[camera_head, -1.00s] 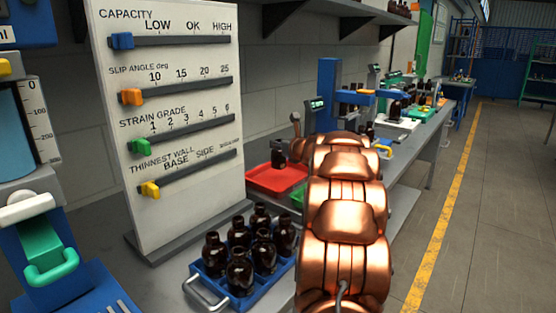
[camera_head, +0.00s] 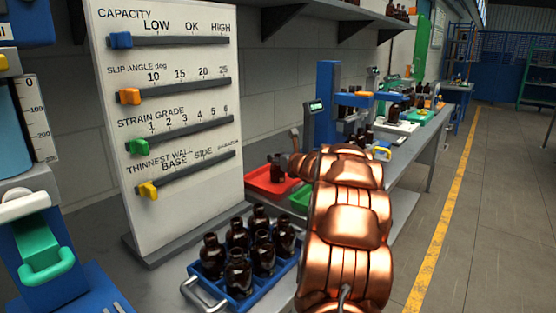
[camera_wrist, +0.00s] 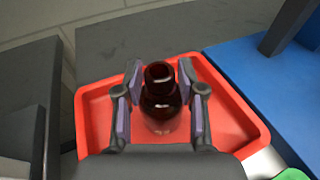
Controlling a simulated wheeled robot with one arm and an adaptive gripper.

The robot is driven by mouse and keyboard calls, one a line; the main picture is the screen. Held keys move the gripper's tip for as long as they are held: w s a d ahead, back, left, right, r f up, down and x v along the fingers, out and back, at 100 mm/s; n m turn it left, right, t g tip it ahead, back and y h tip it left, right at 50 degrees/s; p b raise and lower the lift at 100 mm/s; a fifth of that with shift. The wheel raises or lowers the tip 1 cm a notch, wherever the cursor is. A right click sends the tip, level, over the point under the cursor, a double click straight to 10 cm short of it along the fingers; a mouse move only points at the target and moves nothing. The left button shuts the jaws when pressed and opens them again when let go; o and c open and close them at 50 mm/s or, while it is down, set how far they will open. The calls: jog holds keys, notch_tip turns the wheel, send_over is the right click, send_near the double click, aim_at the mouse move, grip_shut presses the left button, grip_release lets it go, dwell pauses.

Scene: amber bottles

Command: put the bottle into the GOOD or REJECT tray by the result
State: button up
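A dark amber bottle (camera_head: 277,170) stands upright in the red tray (camera_head: 262,184). In the wrist view, the bottle (camera_wrist: 161,100) is between the fingers of my gripper (camera_wrist: 160,108), over the floor of the red tray (camera_wrist: 235,118). A gap shows on each side of the bottle, so my gripper is open around it. A green tray (camera_head: 301,197) is beside the red one, partly hidden by my copper-coloured arm. Its corner shows in the wrist view (camera_wrist: 291,174). No GOOD or REJECT lettering is readable.
A blue crate (camera_head: 240,300) holds several amber bottles at the front. A white panel (camera_head: 200,90) with CAPACITY, SLIP ANGLE, STRAIN GRADE and THINNEST WALL sliders stands at left. A blue device (camera_head: 326,90) stands behind the trays, close to my gripper's right in the wrist view.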

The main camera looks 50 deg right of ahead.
jog(key=shift+o, duration=0.8)
jog(key=shift+r, duration=0.1)
jog(key=shift+r+p, duration=0.15)
jog(key=shift+p, duration=0.15)
jog(key=shift+s, duration=0.35)
jog(key=b+v, duration=0.2)
jog(key=v, duration=0.9)
jog(key=shift+s+a, duration=0.15)
